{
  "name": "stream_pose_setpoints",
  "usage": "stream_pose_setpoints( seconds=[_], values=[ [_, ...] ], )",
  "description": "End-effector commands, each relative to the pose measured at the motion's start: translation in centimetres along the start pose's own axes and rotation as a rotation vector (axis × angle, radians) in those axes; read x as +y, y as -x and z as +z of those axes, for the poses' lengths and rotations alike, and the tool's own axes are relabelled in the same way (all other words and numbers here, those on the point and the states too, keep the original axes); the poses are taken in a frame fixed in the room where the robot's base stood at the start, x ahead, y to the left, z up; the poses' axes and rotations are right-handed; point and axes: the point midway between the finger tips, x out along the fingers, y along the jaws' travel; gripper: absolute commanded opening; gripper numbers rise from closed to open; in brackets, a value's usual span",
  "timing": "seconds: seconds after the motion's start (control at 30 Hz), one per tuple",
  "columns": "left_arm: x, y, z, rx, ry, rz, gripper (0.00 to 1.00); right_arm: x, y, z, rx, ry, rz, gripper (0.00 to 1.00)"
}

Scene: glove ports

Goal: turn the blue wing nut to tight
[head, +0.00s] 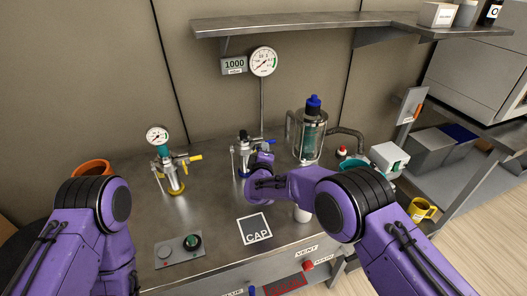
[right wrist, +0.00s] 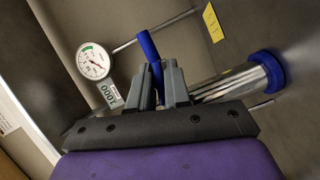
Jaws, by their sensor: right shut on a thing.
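The right gripper (right wrist: 158,82) has its two grey fingers closed around a narrow blue part, which I take to be the blue wing nut (right wrist: 149,46). One end of it stands out beyond the fingertips, and the rest is hidden between them. In the head view the right gripper (head: 256,148) is at the middle metal fitting (head: 243,152) on the steel bench, and a blue part (head: 265,141) shows just beside it. How far the nut is turned cannot be told. My left arm is at the lower left, with its gripper out of view.
A glass vessel with a blue top (head: 313,103) stands right of the fitting. A similar fitting with a yellow lever (head: 192,158) stands to the left. A gauge (head: 263,61) and a 1000 display (head: 234,65) are behind. A CAP mark (head: 254,229) lies in front on clear bench.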

Motion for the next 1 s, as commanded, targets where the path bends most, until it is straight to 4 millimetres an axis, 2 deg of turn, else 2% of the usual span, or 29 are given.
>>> stream_pose_setpoints(
  seconds=[0.07, 0.1, 0.13, 0.17, 0.43, 0.53, 0.77, 0.9, 1.0],
  values=[
    [0.0, 0.0, 0.0, 0.000, 0.000, 0.000, 0.00, 0.1, 0.0, 0.0, 0.000, 0.000, 0.001, 0.00],
    [0.0, 0.0, 0.0, 0.000, 0.000, 0.000, 0.00, 0.1, 0.0, 0.0, 0.000, 0.000, 0.001, 0.27],
    [0.0, 0.0, 0.0, 0.000, 0.000, 0.000, 0.00, 0.1, 0.0, 0.0, 0.000, 0.000, 0.001, 0.37],
    [0.0, 0.0, 0.0, 0.000, 0.000, 0.000, 0.00, 0.1, 0.0, 0.0, 0.000, 0.001, 0.001, 0.42],
    [0.0, 0.1, 0.0, 0.000, 0.000, 0.000, 0.00, 0.1, 0.1, 0.0, 0.000, 0.001, 0.001, 0.42],
    [-0.1, 1.1, -0.4, 0.000, 0.000, 0.000, 0.00, 0.4, 0.8, -0.2, 0.001, 0.003, -0.002, 0.42],
    [-0.5, 5.1, -2.1, 0.000, 0.000, 0.000, 0.00, 0.9, 5.9, -0.2, 0.000, 0.003, -0.005, 0.42],
    [-0.6, 6.1, -2.5, 0.000, 0.000, 0.000, 0.00, 0.5, 8.8, -0.1, 0.000, 0.002, -0.002, 0.42],
    [-0.6, 6.4, -2.6, 0.000, 0.000, 0.000, 0.00, 0.2, 10.0, -0.1, 0.000, 0.001, 0.000, 0.42]
  ],
)
